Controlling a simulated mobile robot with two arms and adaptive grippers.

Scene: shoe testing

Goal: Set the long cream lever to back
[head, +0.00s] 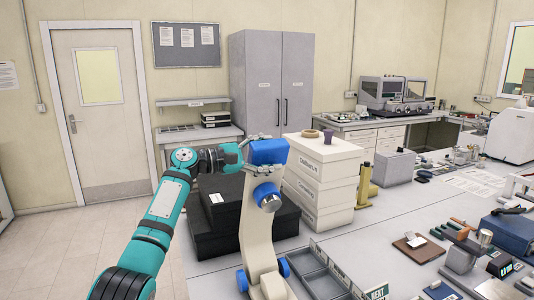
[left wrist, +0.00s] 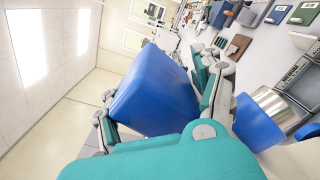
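The long cream lever (head: 258,222) stands upright, leaning slightly, at the near left edge of the table in the head view. It has a blue block-shaped head (head: 269,151) and blue round parts near its foot. My left gripper (head: 262,155) reaches it from the left, with its fingers on either side of the blue head. In the left wrist view the blue head (left wrist: 155,95) fills the space between the fingers, which appear to touch it on both sides. My right gripper is out of view.
Black cases (head: 215,235) and a stack of labelled cream boxes (head: 322,180) stand behind the lever. A grey divided tray (head: 318,272) lies right of its foot. Tools and a brown pad (head: 418,248) lie farther right. Open floor (head: 60,255) is at the left.

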